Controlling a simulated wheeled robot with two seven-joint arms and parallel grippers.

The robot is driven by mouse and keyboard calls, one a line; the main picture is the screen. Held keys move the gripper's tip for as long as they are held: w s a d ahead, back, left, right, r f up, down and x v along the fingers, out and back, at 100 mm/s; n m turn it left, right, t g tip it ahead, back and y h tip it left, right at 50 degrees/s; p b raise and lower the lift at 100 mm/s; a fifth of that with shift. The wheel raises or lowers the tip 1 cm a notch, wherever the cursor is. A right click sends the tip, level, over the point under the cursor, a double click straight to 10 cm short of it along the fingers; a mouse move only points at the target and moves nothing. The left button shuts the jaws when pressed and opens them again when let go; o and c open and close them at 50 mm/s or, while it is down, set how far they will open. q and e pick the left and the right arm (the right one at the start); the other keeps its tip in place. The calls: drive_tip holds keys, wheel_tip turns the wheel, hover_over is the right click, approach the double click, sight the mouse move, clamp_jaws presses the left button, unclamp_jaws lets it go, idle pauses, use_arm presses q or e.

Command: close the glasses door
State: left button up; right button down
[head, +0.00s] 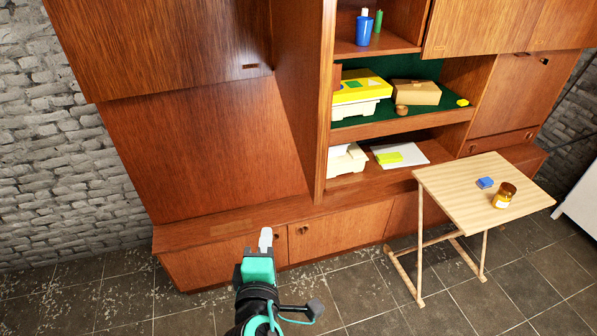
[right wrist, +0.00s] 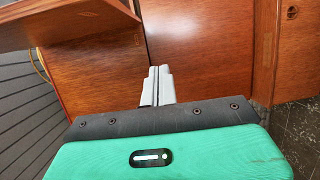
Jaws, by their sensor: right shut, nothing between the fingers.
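I cannot tell for sure which panel of the teak wall unit is the glasses door. A large upper left panel (head: 170,45) with a small handle near its lower right corner overhangs a plain panel (head: 200,150) below it. No glasses show. Low doors (head: 335,233) with round pulls run along the bottom. My right gripper (head: 266,238) is shut and empty, its tips in front of the low doors in the head view. In the right wrist view its fingers (right wrist: 157,85) are together before wooden panels, and a board (right wrist: 70,22) juts in at the upper left. My left gripper is out of view.
A folding wooden table (head: 450,190) with a blue item (head: 485,183) and an amber jar (head: 504,195) stands at the right. Tiled floor (head: 100,290) is clear at the left.

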wheel_tip(320, 180, up, 6)
drive_tip(key=s+d+t, duration=0.1)
drive_tip(key=s, duration=0.1)
drive_tip(key=w+d+h+p, duration=0.1)
drive_tip(key=w+d+p, duration=0.4)
drive_tip(key=w, duration=0.5)
drive_tip(key=p, duration=0.2)
drive_tip(key=shift+d+r+m+p, duration=0.25)
drive_tip(key=shift+r+m+p, duration=0.05)
drive_tip(key=shift+m+p, duration=0.1)
drive_tip(key=shift+d, duration=0.15)
